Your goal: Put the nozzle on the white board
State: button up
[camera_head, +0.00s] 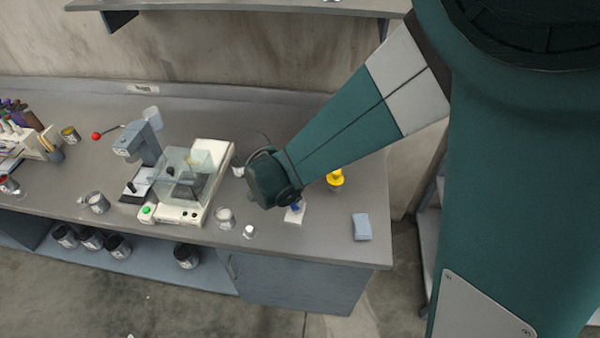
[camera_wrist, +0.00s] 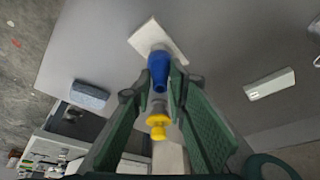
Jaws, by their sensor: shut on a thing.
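The blue nozzle (camera_wrist: 159,68) sits between the two fingertips of my gripper (camera_wrist: 160,88), which is shut on it. The white board (camera_wrist: 152,36) lies flat on the grey bench just beyond the nozzle's far end in the wrist view. The nozzle overlaps the board there, and I cannot tell if they touch. In the head view, a bit of blue nozzle (camera_head: 296,207) shows against the small white board (camera_head: 293,217), below the end of my arm. My arm hides most of the gripper in that view.
A yellow item (camera_head: 335,181) stands behind the board, and also shows in the wrist view (camera_wrist: 158,131). A blue-grey block (camera_head: 361,227) lies to the right near the bench edge. A balance (camera_head: 183,213), a white cup (camera_head: 225,218) and a small white item (camera_head: 249,231) stand left.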

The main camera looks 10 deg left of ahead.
jog(key=shift+f, duration=0.15)
jog(key=o, duration=0.9)
jog(key=shift+r, duration=0.2)
jog(key=shift+p+v, duration=0.65)
jog(key=shift+v, duration=5.3)
jog(key=shift+d+r, duration=0.1)
